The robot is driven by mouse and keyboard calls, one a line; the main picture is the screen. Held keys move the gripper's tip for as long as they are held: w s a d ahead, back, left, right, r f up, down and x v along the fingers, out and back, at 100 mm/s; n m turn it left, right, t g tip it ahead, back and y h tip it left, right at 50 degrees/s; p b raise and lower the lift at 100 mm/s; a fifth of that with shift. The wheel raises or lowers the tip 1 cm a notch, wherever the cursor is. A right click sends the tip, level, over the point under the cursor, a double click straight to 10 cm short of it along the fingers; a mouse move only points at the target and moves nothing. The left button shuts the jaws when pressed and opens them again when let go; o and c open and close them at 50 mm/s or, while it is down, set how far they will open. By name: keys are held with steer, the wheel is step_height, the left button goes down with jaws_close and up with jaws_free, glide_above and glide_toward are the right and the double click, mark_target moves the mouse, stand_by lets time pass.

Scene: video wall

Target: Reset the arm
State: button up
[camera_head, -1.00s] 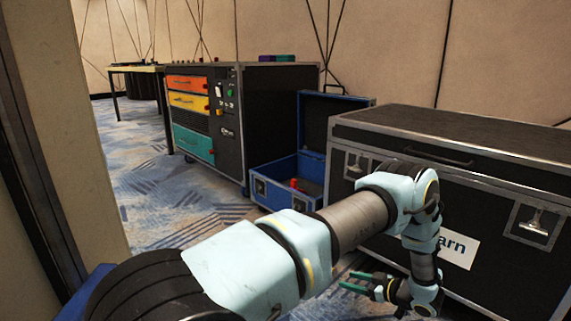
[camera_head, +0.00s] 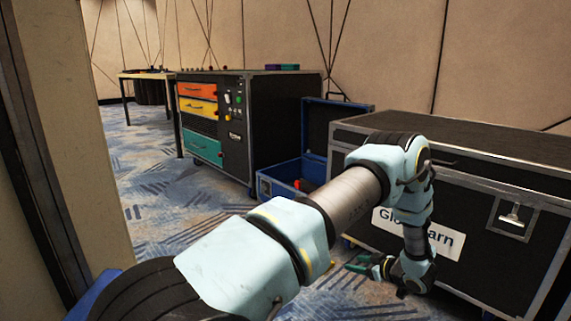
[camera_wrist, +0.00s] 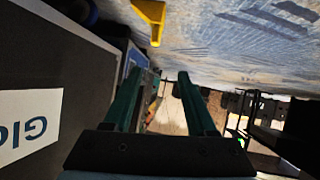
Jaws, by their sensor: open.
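My arm reaches across the front of the head view and bends down at its far end. My gripper (camera_head: 362,264) hangs low in front of the large black case (camera_head: 490,240), a little above the carpet. In the wrist view my gripper's two green fingers (camera_wrist: 162,95) are spread apart with nothing between them. The wrist picture is turned over, with the carpet at the top and the case's white label (camera_wrist: 28,122) upside down at the left.
An open blue box (camera_head: 281,180) stands between the large case and a black cabinet (camera_head: 275,110) with orange, yellow and teal drawers. A table (camera_head: 146,76) stands far back left. A wall edge (camera_head: 60,130) is close at left. Carpet (camera_head: 165,205) is clear in the middle.

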steer(key=w+a+r+m+h+p, duration=0.1)
steer(key=w+r+h, duration=0.15)
steer(key=r, duration=0.35)
steer(key=w+r+m+h+p, duration=0.1)
steer(key=w+r+h, duration=0.1)
steer(key=w+r, duration=0.3)
steer(key=s+a+r+m+g+h+p, duration=0.1)
steer(key=a+r+m+h+p, duration=0.3)
steer(key=r, duration=0.8)
steer(key=s+a+r+m+g+y+p, duration=0.15)
steer(key=s+a+r+g, duration=0.4)
steer(key=s+a, duration=0.8)
steer(key=s+a+r+m+g+y+p, duration=0.1)
steer(key=s+a+r+m+g+p, duration=0.15)
steer(key=s+a+r, duration=0.8)
step_height(320, 180, up, 35)
steer(key=s+n+p, duration=0.1)
steer(key=s+p, duration=0.2)
steer(key=p, duration=3.4)
steer(key=shift+a+h, duration=0.3)
steer(key=shift+a, duration=0.05)
